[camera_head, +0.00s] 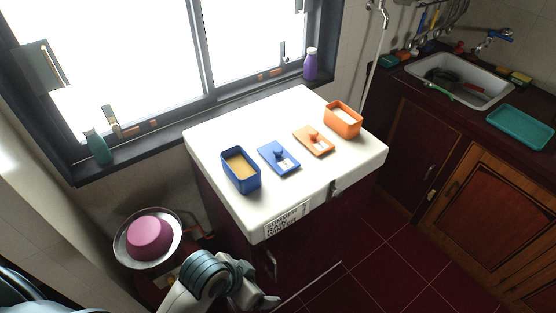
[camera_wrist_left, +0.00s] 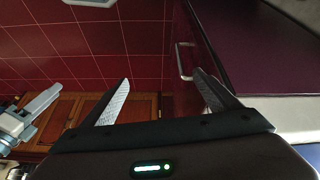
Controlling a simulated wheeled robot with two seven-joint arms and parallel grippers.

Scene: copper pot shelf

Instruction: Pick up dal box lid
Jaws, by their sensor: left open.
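A blue box (camera_head: 240,170) with yellowish contents that look like dal stands open on the white tabletop. A blue lid (camera_head: 279,158) with a knob and a pale label lies flat just right of it. An orange lid (camera_head: 314,141) and an open orange box (camera_head: 342,120) with paler contents are further right. My left gripper (camera_head: 273,283) is open and empty, below and in front of the table's near edge. Its spread fingers also show in the left wrist view (camera_wrist_left: 160,98), with nothing between them.
The white tabletop (camera_head: 222,128) has free room behind the boxes. A dark cabinet with a handle is under it. A pink pot (camera_head: 149,238) is at lower left. A purple bottle (camera_head: 310,64) and a green bottle (camera_head: 97,147) stand on the windowsill. A sink (camera_head: 458,82) is at right.

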